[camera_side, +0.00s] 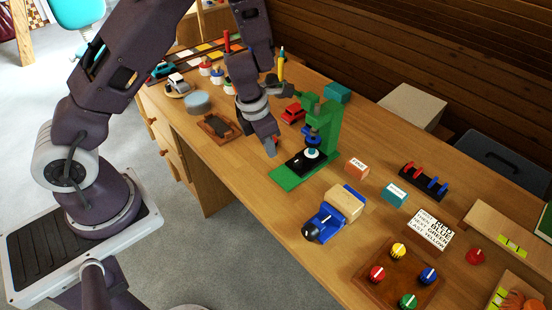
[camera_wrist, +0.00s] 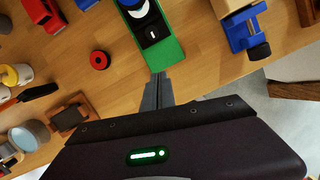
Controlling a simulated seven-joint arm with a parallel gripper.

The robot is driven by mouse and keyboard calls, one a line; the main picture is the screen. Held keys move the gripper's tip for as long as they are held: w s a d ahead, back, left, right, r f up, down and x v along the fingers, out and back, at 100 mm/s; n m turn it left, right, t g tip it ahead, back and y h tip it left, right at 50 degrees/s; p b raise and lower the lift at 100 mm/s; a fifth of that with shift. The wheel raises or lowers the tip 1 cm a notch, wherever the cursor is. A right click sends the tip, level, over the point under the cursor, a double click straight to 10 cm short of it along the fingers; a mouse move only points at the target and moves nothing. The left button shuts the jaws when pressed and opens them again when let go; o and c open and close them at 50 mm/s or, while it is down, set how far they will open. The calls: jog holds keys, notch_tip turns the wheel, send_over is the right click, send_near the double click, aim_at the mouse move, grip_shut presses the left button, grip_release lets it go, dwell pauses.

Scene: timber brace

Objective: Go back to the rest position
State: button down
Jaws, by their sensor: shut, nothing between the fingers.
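My gripper (camera_side: 272,148) is shut and empty in the side view. It points down above the desk, just left of the green press (camera_side: 331,130). In the wrist view my gripper (camera_wrist: 158,78) shows its fingers together, near the end of the green base (camera_wrist: 176,78). I cannot tell from the pictures whether the fingertips touch the desk.
A blue vice with a wood block (camera_side: 345,203) stands right of the press. A brown tray (camera_side: 219,127) lies left of my gripper. A red car (camera_side: 293,112) is behind it. A knob board (camera_side: 398,275) sits at the front right. The wooden desk (camera_side: 270,205) is clear in front.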

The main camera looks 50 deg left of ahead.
jog(key=s+a+r+n+t+y, duration=0.1)
jog(key=a+r+n+t+y, duration=0.15)
jog(key=r+n, duration=0.8)
jog(key=s+a+r+n+t+y, duration=0.2)
jog(key=a+r+n, duration=0.1)
jog(key=r+n, duration=0.7)
jog(key=s+d+r+n+h, duration=0.1)
jog(key=s+d+r+n, duration=0.1)
jog(key=s+n, duration=0.4)
jog(key=s+d+r+n+g+h, duration=0.1)
jog(key=s+d+r+n, duration=0.1)
jog(key=s+d+n, duration=0.3)
jog(key=s+d+r+n+h, duration=0.1)
jog(key=s+d+n, duration=0.2)
jog(key=s+n, duration=0.4)
jog(key=shift+s+d+r+h, duration=0.15)
jog(key=shift+s+r+h, duration=0.25)
jog(key=shift+s, duration=0.65)
